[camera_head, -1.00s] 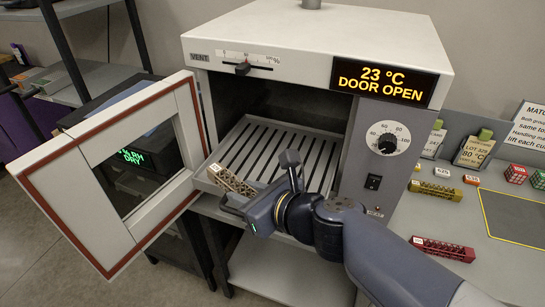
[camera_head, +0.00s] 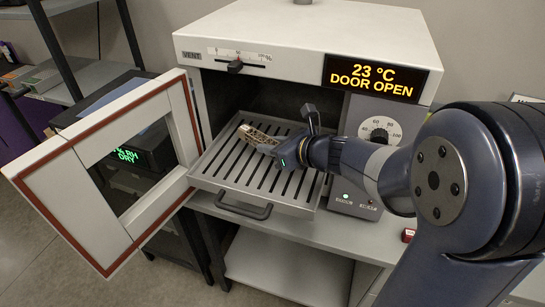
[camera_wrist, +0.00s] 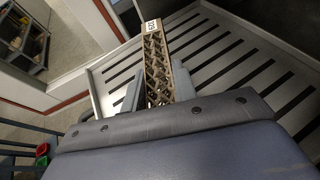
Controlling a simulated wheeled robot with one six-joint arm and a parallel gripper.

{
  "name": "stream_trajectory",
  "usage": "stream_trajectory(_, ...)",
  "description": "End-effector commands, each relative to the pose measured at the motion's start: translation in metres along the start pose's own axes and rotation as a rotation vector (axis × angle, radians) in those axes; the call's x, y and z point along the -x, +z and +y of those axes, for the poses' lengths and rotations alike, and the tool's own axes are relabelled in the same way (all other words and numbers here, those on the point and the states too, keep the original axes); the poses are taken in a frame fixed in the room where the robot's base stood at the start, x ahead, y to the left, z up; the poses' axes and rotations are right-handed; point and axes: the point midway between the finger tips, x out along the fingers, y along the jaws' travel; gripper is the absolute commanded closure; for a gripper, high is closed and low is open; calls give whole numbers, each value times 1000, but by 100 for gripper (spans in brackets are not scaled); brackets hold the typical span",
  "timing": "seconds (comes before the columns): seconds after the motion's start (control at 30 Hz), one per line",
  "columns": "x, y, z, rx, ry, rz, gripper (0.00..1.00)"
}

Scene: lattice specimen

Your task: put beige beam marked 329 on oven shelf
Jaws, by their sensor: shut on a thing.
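The beige lattice beam (camera_head: 258,136) is in my gripper (camera_head: 275,150), over the slotted oven shelf (camera_head: 232,172). In the wrist view the beam (camera_wrist: 157,65) sits between the two jaws (camera_wrist: 152,92) and points away from me, with a white label at its far end. My gripper is shut on the beam's near end. The shelf (camera_wrist: 225,60) lies below and around the beam; I cannot tell whether the beam touches it. The shelf is pulled partly out, with a dark handle at its front.
The oven (camera_head: 300,35) reads 23 °C, DOOR OPEN. Its door (camera_head: 60,175) stands open at the left, and the side housing with the dial (camera_head: 380,130) is at the right. Free slats lie left and in front of the beam. My arm hides most of the right bench.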

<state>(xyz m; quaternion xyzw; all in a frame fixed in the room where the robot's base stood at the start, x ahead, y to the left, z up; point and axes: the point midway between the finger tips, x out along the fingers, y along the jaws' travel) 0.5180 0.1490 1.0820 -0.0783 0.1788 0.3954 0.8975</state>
Motion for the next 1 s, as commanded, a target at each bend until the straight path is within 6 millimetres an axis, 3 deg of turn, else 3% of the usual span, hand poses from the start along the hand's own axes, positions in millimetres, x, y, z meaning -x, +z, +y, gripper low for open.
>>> stream_trajectory(0.3, -16, -39, 1, -3, 1, 3, 96)
stream_trajectory(0.83, -20, -46, -3, 1, -1, -1, 96)
stream_trajectory(0.87, -20, -44, -3, 1, -1, 0, 71)
stream_trajectory(1.0, -20, -44, -3, 1, -1, 0, 59)
